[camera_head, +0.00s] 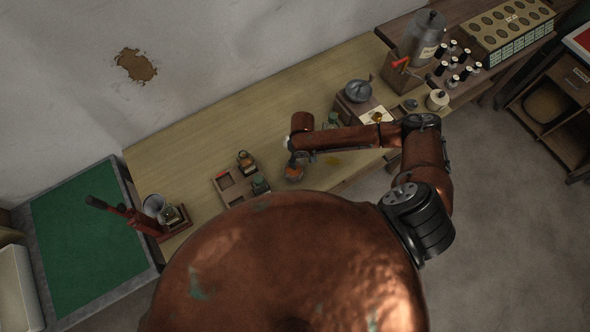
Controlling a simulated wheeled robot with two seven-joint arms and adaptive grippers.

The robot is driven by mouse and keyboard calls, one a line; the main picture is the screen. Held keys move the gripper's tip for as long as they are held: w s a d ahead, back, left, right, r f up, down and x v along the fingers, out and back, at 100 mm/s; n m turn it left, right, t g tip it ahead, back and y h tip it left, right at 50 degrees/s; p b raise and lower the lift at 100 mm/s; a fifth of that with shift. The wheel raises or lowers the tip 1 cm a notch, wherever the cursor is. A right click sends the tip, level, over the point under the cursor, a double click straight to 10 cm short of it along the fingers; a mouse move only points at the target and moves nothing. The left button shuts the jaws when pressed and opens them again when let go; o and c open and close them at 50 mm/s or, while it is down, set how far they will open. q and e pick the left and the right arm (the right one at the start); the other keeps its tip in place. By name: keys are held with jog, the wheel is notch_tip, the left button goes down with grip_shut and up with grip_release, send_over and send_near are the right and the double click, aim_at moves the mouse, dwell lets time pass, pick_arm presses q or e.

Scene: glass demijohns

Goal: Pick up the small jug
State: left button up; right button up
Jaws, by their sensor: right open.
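Several small glass jugs stand on the wooden table (210,135); I cannot tell which one the task means. One amber jug (246,163) stands behind the wooden tray, and a dark green one (260,185) is at the tray's right side. A greenish jug (333,120) stands further right, partly hidden behind my right arm. My right gripper (295,172) is open, pointing down over the table to the right of the tray. It is small here, and I cannot see anything held between its fingers. My left gripper is out of view.
The wooden tray (228,190) has empty compartments. A red lever press (135,215) stands at the table's left end, beside a green-topped table (85,230). A grey canister (428,38), dark bottles (452,72) and a compartmented box (508,30) are at upper right.

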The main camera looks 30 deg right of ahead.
jog(key=shift+f, duration=0.1)
grip_shut()
dwell(0.6)
